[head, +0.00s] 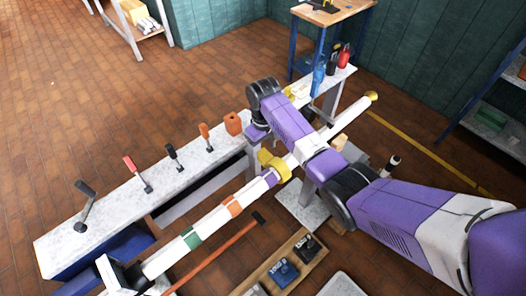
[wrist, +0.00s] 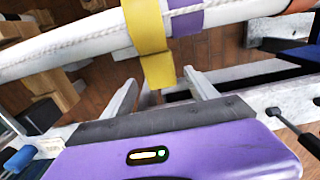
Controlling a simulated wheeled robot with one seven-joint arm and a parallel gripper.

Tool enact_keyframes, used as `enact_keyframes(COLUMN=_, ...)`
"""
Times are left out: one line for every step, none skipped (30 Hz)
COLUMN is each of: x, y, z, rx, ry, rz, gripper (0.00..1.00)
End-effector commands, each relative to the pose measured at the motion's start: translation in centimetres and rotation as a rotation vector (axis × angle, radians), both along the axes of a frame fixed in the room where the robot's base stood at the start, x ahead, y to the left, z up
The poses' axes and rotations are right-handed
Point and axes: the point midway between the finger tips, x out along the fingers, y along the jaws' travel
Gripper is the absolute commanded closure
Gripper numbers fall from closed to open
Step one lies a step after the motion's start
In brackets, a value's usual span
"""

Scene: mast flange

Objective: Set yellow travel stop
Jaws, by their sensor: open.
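The yellow travel stop (head: 275,166) is a collar around the long white mast, beside the purple band (head: 268,178). In the wrist view, the yellow stop (wrist: 146,28) crosses the mast, with a yellow tab hanging below it. The purple band (wrist: 186,18) lies just to its right. My gripper (wrist: 161,80) is open, its two pale fingers pointing at the mast. The tab shows between the fingertips, with gaps on both sides; I cannot tell how deep it sits between them. In the head view my fingers are hard to make out.
The mast also carries orange (head: 232,205) and green (head: 192,239) bands. A pale bench (head: 105,205) with several levers and an orange block (head: 233,123) runs along the left. A wooden tray (head: 262,283) of dark boxes lies in front. Brick floor at upper left is clear.

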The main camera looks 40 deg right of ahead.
Motion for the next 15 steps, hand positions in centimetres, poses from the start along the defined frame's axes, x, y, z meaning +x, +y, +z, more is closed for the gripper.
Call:
enact_keyframes(x=0.0, y=0.0, z=-0.7, rx=0.0, ry=0.002, rz=0.0, gripper=0.33)
enact_keyframes(x=0.0, y=0.0, z=-1.0, rx=0.0, ry=0.001, rz=0.0, gripper=0.33)
enact_keyframes(x=0.0, y=0.0, z=-1.4, rx=0.0, ry=0.002, rz=0.0, gripper=0.33)
enact_keyframes(x=0.0, y=0.0, z=-1.6, rx=0.0, ry=0.001, rz=0.0, gripper=0.33)
enact_keyframes(x=0.0, y=0.0, z=-1.8, rx=0.0, ry=0.0, rz=0.0, gripper=0.33)
enact_keyframes(x=0.0, y=0.0, z=-2.0, rx=0.0, ry=0.0, rz=0.0, gripper=0.33)
enact_keyframes(x=0.0, y=0.0, z=-2.1, rx=0.0, ry=0.0, rz=0.0, gripper=0.33)
enact_keyframes(x=0.0, y=0.0, z=-2.2, rx=0.0, ry=0.0, rz=0.0, gripper=0.33)
enact_keyframes(x=0.0, y=0.0, z=-2.2, rx=0.0, ry=-0.001, rz=0.0, gripper=0.33)
enact_keyframes(x=0.0, y=0.0, z=-2.2, rx=0.0, ry=-0.001, rz=0.0, gripper=0.33)
enact_keyframes(x=0.0, y=0.0, z=-2.3, rx=0.0, ry=-0.001, rz=0.0, gripper=0.33)
enact_keyframes(x=0.0, y=0.0, z=-2.2, rx=0.0, ry=-0.001, rz=0.0, gripper=0.33)
enact_keyframes(x=0.0, y=0.0, z=-2.2, rx=0.0, ry=-0.001, rz=0.0, gripper=0.33)
enact_keyframes(x=0.0, y=0.0, z=-2.2, rx=0.0, ry=-0.001, rz=0.0, gripper=0.33)
enact_keyframes(x=0.0, y=0.0, z=-2.2, rx=0.0, ry=-0.002, rz=0.0, gripper=0.33)
